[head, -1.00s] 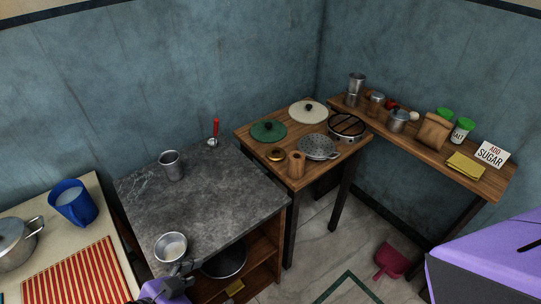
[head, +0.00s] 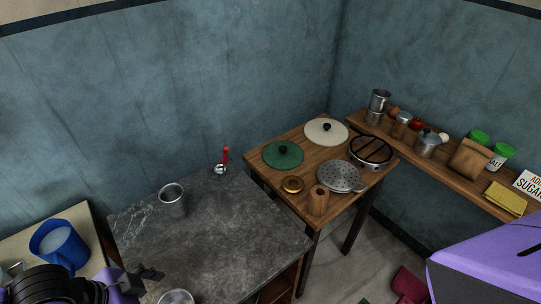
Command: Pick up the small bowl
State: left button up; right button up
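A small round metal bowl (head: 176,297) sits on the grey stone counter (head: 215,235) at the bottom of the head view, its lower part cut off by the frame edge. My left gripper (head: 148,274) is above and to the left of the bowl in the picture, with its dark fingers apart from the bowl. I cannot make out the gap between its fingers. A purple part of my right arm (head: 485,260) shows at the lower right, but its gripper does not show.
A metal cup (head: 172,200) and a red-handled ladle (head: 222,162) are on the counter. A blue jug (head: 58,244) stands at left. A wooden table (head: 270,176) holds lids and a strainer (head: 340,177). The middle of the counter is clear.

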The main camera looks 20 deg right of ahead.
pick_arm(q)
jog(key=shift+s+d+f, duration=0.1)
jog(key=shift+d+f, duration=0.1)
jog(key=shift+f, duration=0.3)
jog(key=shift+s+d+f, duration=0.1)
jog(key=shift+d+f, duration=0.1)
jog(key=shift+f, duration=0.25)
jog(key=x, duration=0.4)
jog(key=shift+w+f, duration=0.35)
jog(key=c, duration=1.1)
jog(key=shift+c, duration=0.2)
jog(key=shift+r, duration=0.1)
